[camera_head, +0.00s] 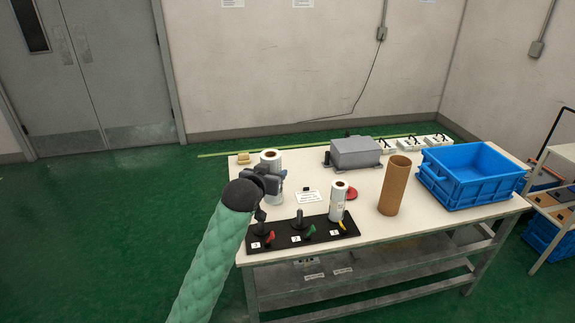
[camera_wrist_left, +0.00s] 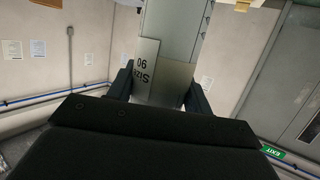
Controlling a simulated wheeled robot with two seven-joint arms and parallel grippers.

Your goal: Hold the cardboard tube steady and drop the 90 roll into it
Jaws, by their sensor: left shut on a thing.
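The 90 roll (camera_head: 271,158) is a whitish roll, upright at the left end of the table. My left gripper (camera_head: 270,182) is shut on it, and its lower part is partly hidden behind my gripper. In the left wrist view the roll (camera_wrist_left: 178,50) stands between the two fingers (camera_wrist_left: 160,88), with a label reading "Size 90" upside down. I cannot tell whether its base touches the table. The brown cardboard tube (camera_head: 394,186) stands upright and open at the top, right of the middle of the table, with no gripper on it. My right gripper is not in view.
A black numbered board (camera_head: 312,238) with pegs lies along the front edge; another white roll (camera_head: 338,204) stands at its right end. A blue crate (camera_head: 470,180) is right of the tube. A grey machine (camera_head: 355,152) and white boxes (camera_head: 411,144) are behind. A paper card (camera_head: 308,197) lies mid-table.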

